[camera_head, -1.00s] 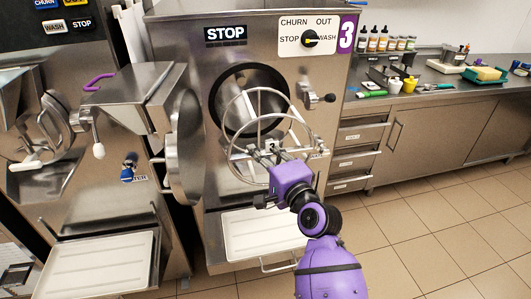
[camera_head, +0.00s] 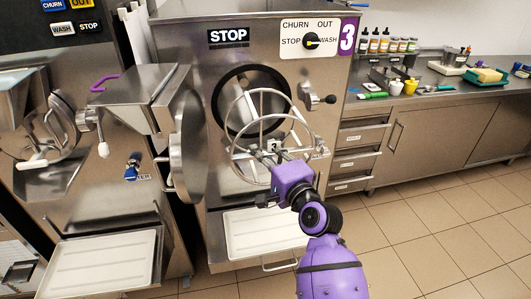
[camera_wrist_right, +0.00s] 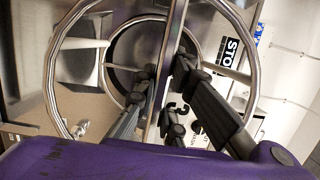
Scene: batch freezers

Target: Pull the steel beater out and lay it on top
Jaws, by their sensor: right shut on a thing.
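The steel beater (camera_head: 262,122), a ring frame with spokes, is in front of the round dark opening (camera_head: 226,90) of the machine marked 3. My right gripper (camera_head: 268,160) is shut on the beater's near bar, low on the frame. In the right wrist view the gripper's dark fingers (camera_wrist_right: 160,105) close on a steel bar (camera_wrist_right: 170,70), with the beater's ring around them and the opening behind. Whether the beater's rear end is still inside the opening is hard to tell. The machine's top (camera_head: 240,8) is a flat steel surface at the upper edge. My left gripper is not in view.
The round door (camera_head: 188,150) hangs open left of the opening. A white tray (camera_head: 258,232) lies below it. A valve handle (camera_head: 328,99) sticks out at right. Another machine with a purple handle (camera_head: 104,81) stands at left. A counter (camera_head: 420,94) holds bottles at right.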

